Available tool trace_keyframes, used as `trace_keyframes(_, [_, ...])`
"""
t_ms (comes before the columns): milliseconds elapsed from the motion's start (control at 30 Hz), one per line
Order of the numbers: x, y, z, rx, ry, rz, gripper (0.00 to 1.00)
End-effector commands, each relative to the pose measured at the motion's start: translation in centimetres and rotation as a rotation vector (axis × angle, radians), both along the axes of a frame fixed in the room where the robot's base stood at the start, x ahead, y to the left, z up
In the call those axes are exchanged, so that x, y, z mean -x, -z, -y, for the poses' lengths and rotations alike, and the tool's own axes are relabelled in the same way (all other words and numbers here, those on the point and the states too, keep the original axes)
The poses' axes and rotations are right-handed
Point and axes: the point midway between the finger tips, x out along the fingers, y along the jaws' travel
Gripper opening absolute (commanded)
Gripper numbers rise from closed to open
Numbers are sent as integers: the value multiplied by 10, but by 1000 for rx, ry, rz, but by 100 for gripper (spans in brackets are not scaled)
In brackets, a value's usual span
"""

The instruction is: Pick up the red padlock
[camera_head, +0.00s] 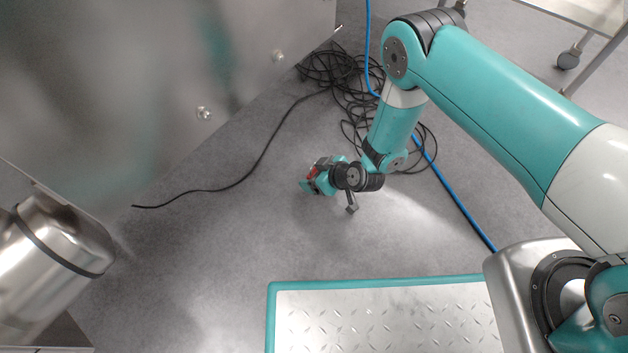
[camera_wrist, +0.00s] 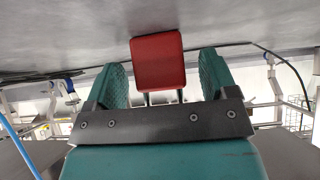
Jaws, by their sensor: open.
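The red padlock (camera_wrist: 158,62) shows in the wrist view between the two teal fingers of my gripper (camera_wrist: 164,78). Its red body is toward the top of the picture, and two dark shackle legs run down from it toward the gripper's black crossbar. The fingers are open, with a visible gap on each side of the padlock. In the head view my gripper (camera_head: 311,184) is small, near the middle, and a bit of the red padlock (camera_head: 313,172) shows at it. The wrist partly hides the padlock there, and what supports it cannot be told.
A large metal panel (camera_head: 150,80) fills the upper left of the head view. Black cable coils (camera_head: 345,75) and a blue hose (camera_head: 455,195) lie on the grey floor. My teal-edged base plate (camera_head: 385,320) is at the bottom. A wheeled table stands at the upper right.

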Motion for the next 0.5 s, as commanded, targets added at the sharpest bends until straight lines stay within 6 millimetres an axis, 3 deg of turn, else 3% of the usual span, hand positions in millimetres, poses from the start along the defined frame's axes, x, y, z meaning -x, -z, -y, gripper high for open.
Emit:
trace_keyframes(333, [-4, 5, -5, 0, 1, 0, 79])
trace_keyframes(500, [-4, 5, -5, 0, 1, 0, 42])
